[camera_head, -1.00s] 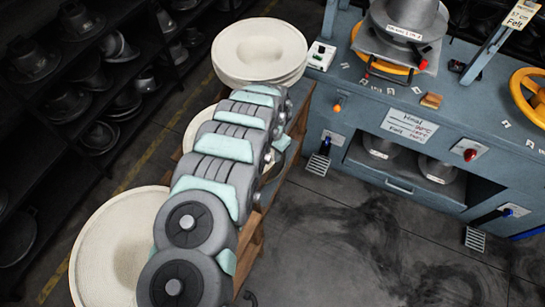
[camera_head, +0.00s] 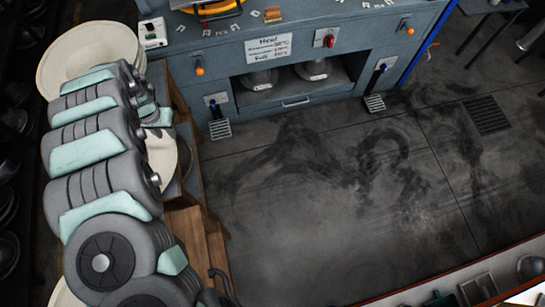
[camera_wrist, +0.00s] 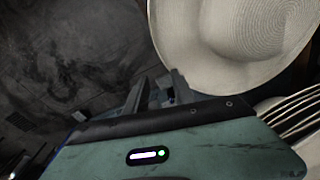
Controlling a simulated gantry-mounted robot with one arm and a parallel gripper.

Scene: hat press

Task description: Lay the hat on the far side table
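Pale cream hats stand in a stack (camera_head: 90,55) at upper left in the head view. Another cream hat (camera_head: 163,160) shows partly behind my arm, beside a wooden stand. In the wrist view a cream hat (camera_wrist: 240,35) with ribbed crown and wide brim fills the upper right. My gripper (camera_wrist: 158,82) shows there with its two fingers apart and dark floor between them. The right finger is close to the brim; I cannot tell if it touches. In the head view my arm hides the gripper. I cannot tell which surface is the far side table.
A blue-grey press bench (camera_head: 300,45) with knobs and pedals stands at the back. A dark table (camera_head: 490,10) is at the upper right. A counter edge (camera_head: 450,272) crosses the lower right. The wooden stand (camera_head: 195,220) is beside my arm. The floor between is open.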

